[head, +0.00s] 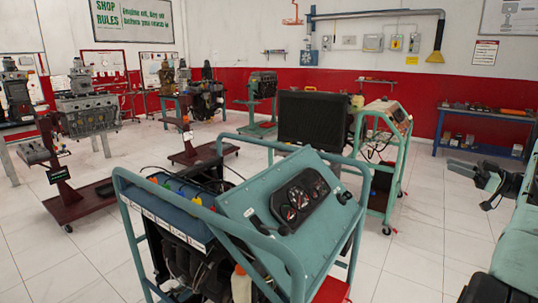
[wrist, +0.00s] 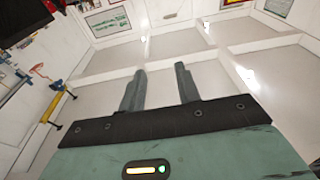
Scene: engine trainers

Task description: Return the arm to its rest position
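My gripper (head: 458,168) is at the right edge of the head view, with its dark fingers pointing left. It is raised above the floor and apart from the engine stands. My green arm (head: 520,250) runs down the right edge, partly cut off by the frame. In the wrist view my gripper (wrist: 160,80) shows two dark fingers, spread apart with an empty gap between them. Nothing is held. Behind the fingers are pale panels with bright light spots.
A green engine trainer with a gauge panel (head: 298,200) stands close in front. A radiator trainer (head: 314,118) is behind it. A blue workbench (head: 485,116) stands by the red and white wall. Engine stands (head: 88,112) are at the left. Tiled floor (head: 425,225) is clear between the trainer and my arm.

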